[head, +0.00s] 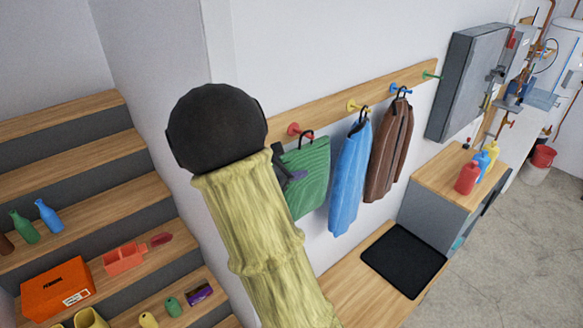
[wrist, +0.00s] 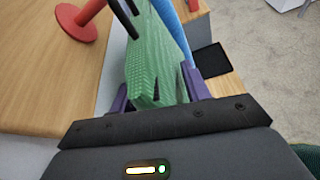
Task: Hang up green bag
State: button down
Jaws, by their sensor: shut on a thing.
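The green bag (head: 308,178) is against the wall rail, below the red peg (head: 294,130). Its black handle loop (head: 307,138) stands up just right of that peg; I cannot tell whether the loop is around it. My gripper (head: 287,174) is at the bag's left edge, partly hidden by my arm. In the wrist view the purple fingers (wrist: 157,92) are on either side of the green bag (wrist: 152,62) and shut on it.
A blue jacket (head: 350,178) hangs under the yellow peg (head: 356,106), and a brown jacket (head: 390,150) under the blue peg (head: 402,89). The green peg (head: 430,75) is bare. A bench (head: 345,290) with a black mat (head: 403,260) lies below. Stepped shelves (head: 90,150) stand left.

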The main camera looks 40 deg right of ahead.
jog(key=shift+w, duration=0.1)
jog(key=c, duration=0.6)
grip_release()
jog(key=shift+a, duration=0.1)
jog(key=shift+a+r+p, duration=0.25)
jog(key=shift+a+p, duration=0.1)
jog(key=shift+a, duration=0.1)
jog(key=p+v, duration=0.2)
jog(key=v, duration=0.5)
